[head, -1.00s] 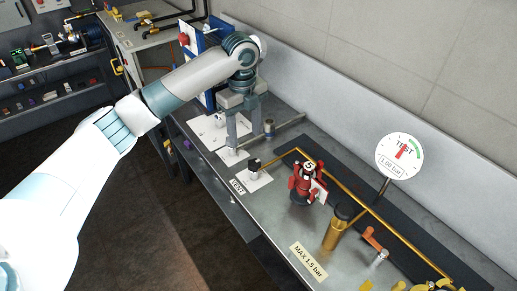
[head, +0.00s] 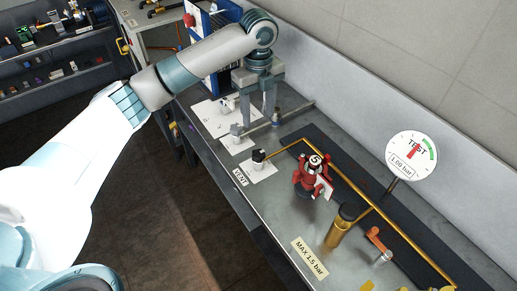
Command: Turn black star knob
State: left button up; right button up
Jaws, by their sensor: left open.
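A small black-topped fitting (head: 258,156) stands on a white card beside the VENT label (head: 240,177) on the steel bench. A brass cylinder (head: 336,233) farther right has a black cap (head: 348,211). Both black tops are too small to tell whether either is star-shaped. My left gripper (head: 257,118) points down over the bench, above and behind the VENT fitting in the picture. Its two fingers are apart, and it is clear of the black-topped fitting. My right gripper is not in view.
A red fitting (head: 312,178), a brass pipe (head: 372,206) and an orange-handled valve (head: 377,240) stand to the right. A round TEST gauge (head: 412,157) rises near the wall. Small fittings on cards (head: 224,106) lie left of my gripper.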

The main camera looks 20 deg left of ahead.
aim_at(258, 153)
pick_arm(q)
notch_tip(258, 153, down, 15)
jog(key=p, duration=0.5)
jog(key=shift+s+f+p, duration=0.1)
jog(key=shift+f+p, duration=0.1)
jog(key=shift+p, duration=0.15)
jog(key=shift+f, duration=0.45)
jog(key=c, duration=1.1)
